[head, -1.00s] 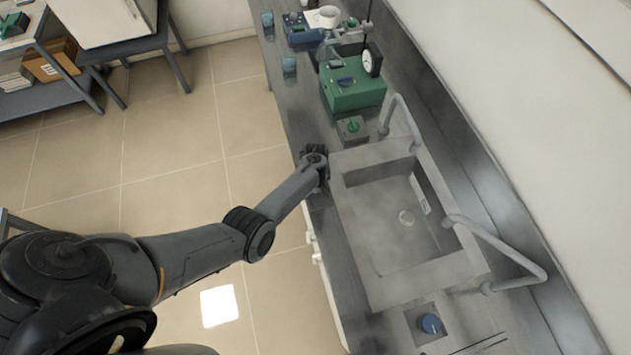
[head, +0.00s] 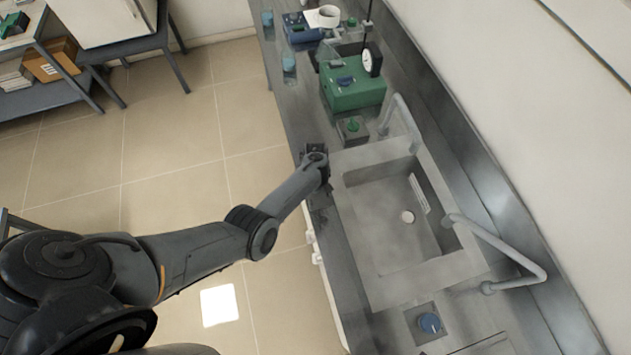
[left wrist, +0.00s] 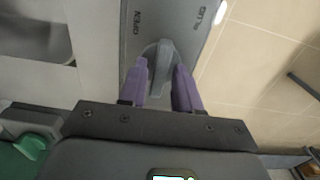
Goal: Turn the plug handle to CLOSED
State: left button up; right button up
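The plug handle (left wrist: 159,60) is a grey lever on a grey plate (left wrist: 182,18) in the left wrist view. It stands nearly upright in that picture. The word OPEN is on the plate at its left; a partly cut-off label is at its upper right. My left gripper (left wrist: 160,72) has a purple finger on each side of the handle, tips close to it. Whether both fingers press on it is not clear. In the head view my left gripper (head: 315,160) is at the counter's front edge beside the sink and hides the handle. My right gripper is not in view.
The sink (head: 385,225) lies right of my left gripper, with grey pipes (head: 500,250) along its far side. A green device (head: 355,93) and a small box with a green knob (head: 352,128) stand beyond. A blue knob (head: 430,323) is nearer. Open floor lies left.

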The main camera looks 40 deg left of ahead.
pick_arm(q)
jog(key=shift+o, duration=0.5)
jog(key=shift+r, duration=0.25)
notch_tip(320, 180, up, 10)
jog(key=p, duration=0.3)
jog(key=shift+r, duration=0.15)
